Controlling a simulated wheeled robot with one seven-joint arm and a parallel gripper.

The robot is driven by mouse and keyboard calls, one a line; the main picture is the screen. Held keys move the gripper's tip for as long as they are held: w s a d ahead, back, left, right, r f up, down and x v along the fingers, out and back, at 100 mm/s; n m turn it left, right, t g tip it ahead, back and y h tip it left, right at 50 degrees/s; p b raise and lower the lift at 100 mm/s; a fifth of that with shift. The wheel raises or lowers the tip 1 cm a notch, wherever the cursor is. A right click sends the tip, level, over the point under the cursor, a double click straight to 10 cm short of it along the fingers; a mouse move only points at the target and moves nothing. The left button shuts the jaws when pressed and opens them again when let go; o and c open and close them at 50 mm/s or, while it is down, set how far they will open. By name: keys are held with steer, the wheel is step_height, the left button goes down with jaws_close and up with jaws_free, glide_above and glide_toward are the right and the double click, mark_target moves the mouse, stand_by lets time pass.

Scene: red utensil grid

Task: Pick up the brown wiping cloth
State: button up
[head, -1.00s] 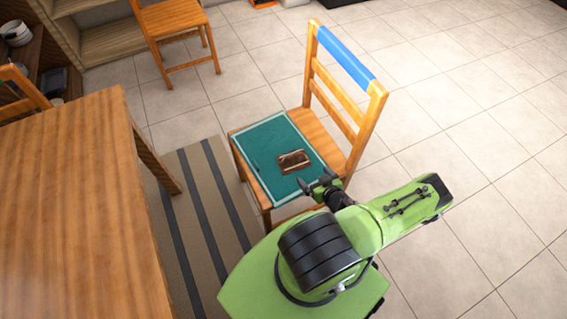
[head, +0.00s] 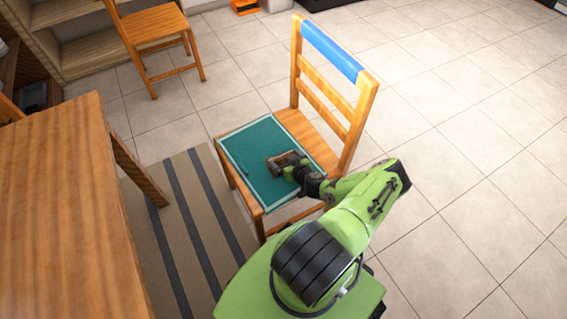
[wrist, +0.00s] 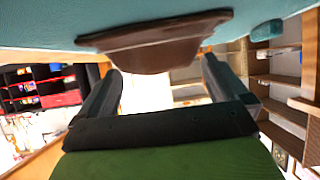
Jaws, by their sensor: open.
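The brown wiping cloth (head: 274,165) lies on a teal mat (head: 243,151) on the seat of a wooden chair (head: 331,148). My gripper (head: 287,163) is at the cloth, low over the mat, and covers part of it in the head view. In the wrist view the cloth (wrist: 160,50) spans the top middle, just beyond and between the fingertips of my gripper (wrist: 162,68). The fingers are apart. I cannot tell whether they touch the cloth. A teal object (wrist: 266,31) shows at the upper right of the wrist view.
The chair's backrest with a blue top band (head: 332,50) rises behind the seat, near my arm. A wooden table (head: 55,200) stands at the left, over a striped rug (head: 190,230). Another chair (head: 155,30) and shelves (head: 90,55) are farther back. The tiled floor at right is clear.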

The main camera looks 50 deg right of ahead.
steer(key=c, duration=0.7)
step_height(320, 180, up, 10)
steer(key=p, duration=0.4)
steer(key=shift+c, duration=0.2)
steer(key=shift+r, duration=0.1)
